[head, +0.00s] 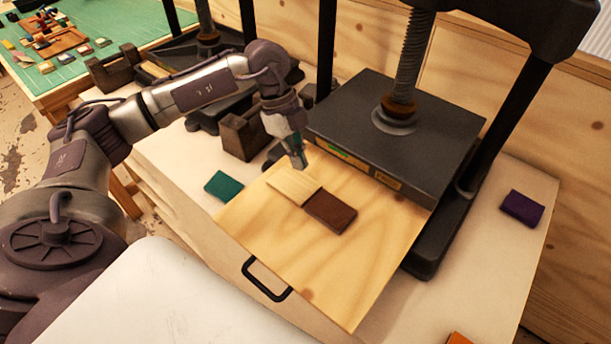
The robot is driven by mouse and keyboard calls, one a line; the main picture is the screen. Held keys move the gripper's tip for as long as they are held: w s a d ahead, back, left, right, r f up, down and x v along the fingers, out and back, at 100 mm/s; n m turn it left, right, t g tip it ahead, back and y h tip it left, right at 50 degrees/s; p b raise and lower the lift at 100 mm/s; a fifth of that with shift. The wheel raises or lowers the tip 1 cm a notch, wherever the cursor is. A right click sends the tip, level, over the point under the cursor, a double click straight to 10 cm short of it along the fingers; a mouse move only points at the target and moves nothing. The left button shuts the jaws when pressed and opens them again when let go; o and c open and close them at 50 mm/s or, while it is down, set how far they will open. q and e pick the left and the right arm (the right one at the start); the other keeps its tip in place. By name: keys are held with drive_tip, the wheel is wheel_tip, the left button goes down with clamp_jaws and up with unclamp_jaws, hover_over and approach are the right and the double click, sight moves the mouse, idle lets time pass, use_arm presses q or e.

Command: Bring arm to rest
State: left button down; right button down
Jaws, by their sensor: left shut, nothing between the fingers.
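My left arm comes in from the left and bends down over the bench. My left gripper (301,163) is shut and empty, just above the wooden board (375,265) near its back left edge. It is close to a pale, cream block (293,185) on the board; I cannot tell whether they touch. A brown block (330,212) lies beside the pale one. My right gripper is not in view.
A press with a dark plate (395,130) stands behind the board. A green block (223,186), a purple block (522,208) and an orange block (459,338) lie around it. A wooden holder (240,137) stands left of the press. A green-topped table (95,35) is at the back left.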

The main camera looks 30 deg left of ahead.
use_arm(q)
drive_tip(key=v, duration=0.4)
drive_tip(key=shift+a+r, duration=0.1)
drive_tip(key=shift+r, duration=0.25)
